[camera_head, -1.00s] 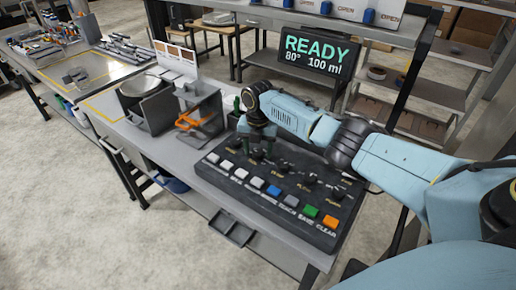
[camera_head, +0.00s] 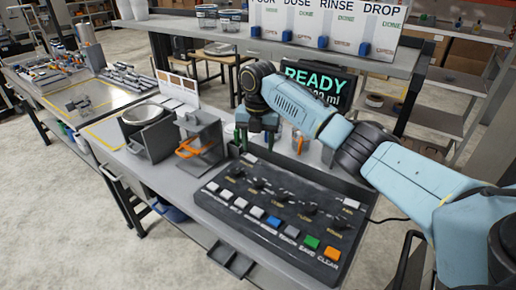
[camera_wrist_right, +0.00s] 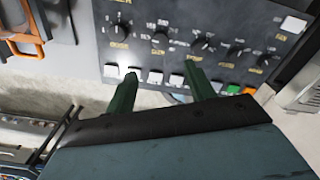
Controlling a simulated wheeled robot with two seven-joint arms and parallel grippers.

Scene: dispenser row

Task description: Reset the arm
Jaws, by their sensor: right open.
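My right gripper (camera_head: 256,138) is above the back left of the black control panel (camera_head: 285,212), its fingers pointing down and apart from the panel. In the right wrist view its two green fingers (camera_wrist_right: 160,92) are spread with nothing between them. The panel carries a row of knobs and a front row of buttons, among them a blue button (camera_head: 273,221), a green button (camera_head: 311,242) and an orange button (camera_head: 331,253). A display (camera_head: 316,84) behind my right arm reads READY and is partly covered by that arm. My left gripper is not in view.
Left of the panel stand a grey stand with an orange clamp (camera_head: 193,148) and a box holding a round pan (camera_head: 141,114). A board (camera_head: 325,28) with blue sliders stands on the shelf behind. A small dark tray (camera_head: 230,260) hangs at the bench's front edge.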

